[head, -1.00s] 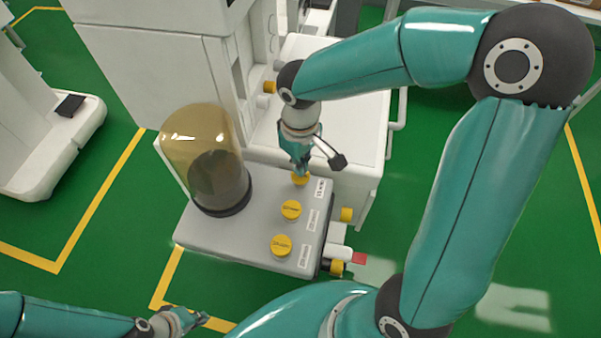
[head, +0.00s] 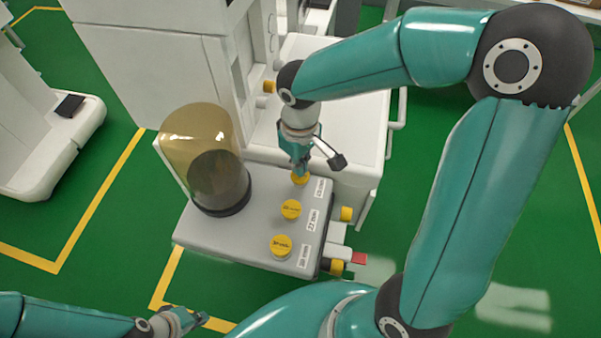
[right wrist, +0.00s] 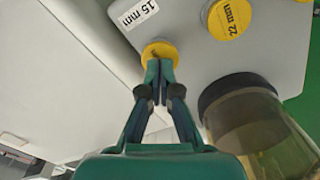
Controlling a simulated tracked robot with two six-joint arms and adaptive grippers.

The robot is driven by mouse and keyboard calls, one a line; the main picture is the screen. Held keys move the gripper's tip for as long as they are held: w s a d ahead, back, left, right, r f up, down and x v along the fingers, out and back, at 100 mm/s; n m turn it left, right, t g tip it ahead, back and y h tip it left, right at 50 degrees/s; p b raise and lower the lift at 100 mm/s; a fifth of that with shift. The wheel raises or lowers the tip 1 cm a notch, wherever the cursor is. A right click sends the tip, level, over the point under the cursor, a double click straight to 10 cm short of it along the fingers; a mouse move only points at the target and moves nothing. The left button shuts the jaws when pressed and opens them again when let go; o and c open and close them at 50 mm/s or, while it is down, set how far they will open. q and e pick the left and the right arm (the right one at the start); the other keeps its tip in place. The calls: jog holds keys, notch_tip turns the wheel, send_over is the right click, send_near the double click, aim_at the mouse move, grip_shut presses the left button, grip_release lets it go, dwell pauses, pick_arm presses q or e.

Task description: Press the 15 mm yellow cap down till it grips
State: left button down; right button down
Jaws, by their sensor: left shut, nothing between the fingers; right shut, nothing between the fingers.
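The 15 mm yellow cap (head: 300,179) sits at the back end of the grey top of a low block (head: 235,238), beside its 15 mm label. My right gripper (head: 300,172) points down onto this cap with its fingers shut and empty. In the right wrist view the shut fingertips (right wrist: 160,64) overlap the cap (right wrist: 156,48), and they seem to touch its top. The fingers partly cover the cap; I cannot tell whether a gap remains under it. My left gripper (head: 200,319) is shut and empty, low at the left, away from the block.
The 22 mm yellow cap (head: 291,209) and another yellow cap (head: 281,245) sit in line toward the front. An amber dome (head: 200,142) stands on the block's left. White cart (head: 345,130) stands behind.

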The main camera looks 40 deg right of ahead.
jog(key=shift+f+b, duration=0.8)
jog(key=shift+f, duration=0.15)
jog(key=shift+r, duration=0.1)
dwell(0.4)
jog(key=shift+r+p, duration=2.8)
jog(key=shift+r, duration=0.7)
notch_tip(320, 180, up, 12)
